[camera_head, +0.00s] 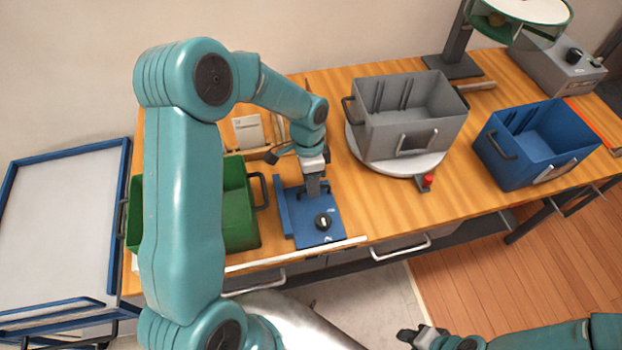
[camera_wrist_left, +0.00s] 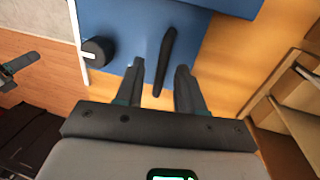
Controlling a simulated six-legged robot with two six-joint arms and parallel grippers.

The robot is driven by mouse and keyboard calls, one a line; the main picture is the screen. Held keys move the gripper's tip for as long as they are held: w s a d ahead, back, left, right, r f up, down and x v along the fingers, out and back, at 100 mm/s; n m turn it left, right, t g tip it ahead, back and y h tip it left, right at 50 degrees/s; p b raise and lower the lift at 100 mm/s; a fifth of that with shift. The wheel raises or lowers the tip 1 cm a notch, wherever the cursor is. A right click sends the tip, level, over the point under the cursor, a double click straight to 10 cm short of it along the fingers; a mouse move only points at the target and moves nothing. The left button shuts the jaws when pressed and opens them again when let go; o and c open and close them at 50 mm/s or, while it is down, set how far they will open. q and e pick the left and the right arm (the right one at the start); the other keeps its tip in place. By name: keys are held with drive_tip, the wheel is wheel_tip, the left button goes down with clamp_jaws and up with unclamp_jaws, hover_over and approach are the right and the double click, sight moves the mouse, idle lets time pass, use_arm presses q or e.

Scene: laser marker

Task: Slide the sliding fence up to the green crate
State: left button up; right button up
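The sliding fence (camera_head: 303,229) is a blue plate with a raised left edge, a black knob and a black bar handle. It lies on the wooden table, right of the green crate (camera_head: 238,207), with a narrow strip of wood between them. My left arm hides part of the crate. My left gripper (camera_head: 313,190) is over the fence's handle. In the left wrist view, its open fingers (camera_wrist_left: 159,78) stand on either side of the black handle (camera_wrist_left: 167,52), with gaps visible. My right gripper (camera_head: 420,336) is low in the head view, away from the table; its fingers are unclear.
A grey crate (camera_head: 385,135) stands on a round white turntable (camera_head: 398,168) right of the fence. A blue crate (camera_head: 520,170) is farther right. A white card (camera_head: 247,133) and wooden compartments lie behind the fence. A blue-framed cart (camera_head: 60,215) stands at left.

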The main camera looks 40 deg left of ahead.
sight(282, 198)
use_arm(q)
drive_tip(key=shift+w, duration=0.15)
clamp_jaws()
drive_tip(key=s+a, duration=0.2)
drive_tip(key=s, duration=0.1)
drive_tip(key=s+a+b, duration=0.1)
drive_tip(key=s+a, duration=0.2)
drive_tip(key=shift+a+b, duration=0.1)
drive_tip(key=shift+b, duration=0.2)
unclamp_jaws()
drive_tip(key=shift+r, duration=0.2)
wheel_tip(282, 198, up, 16)
drive_tip(key=w+a+b, duration=0.1)
drive_tip(key=w+a, duration=0.1)
drive_tip(key=shift+a+f, duration=0.15)
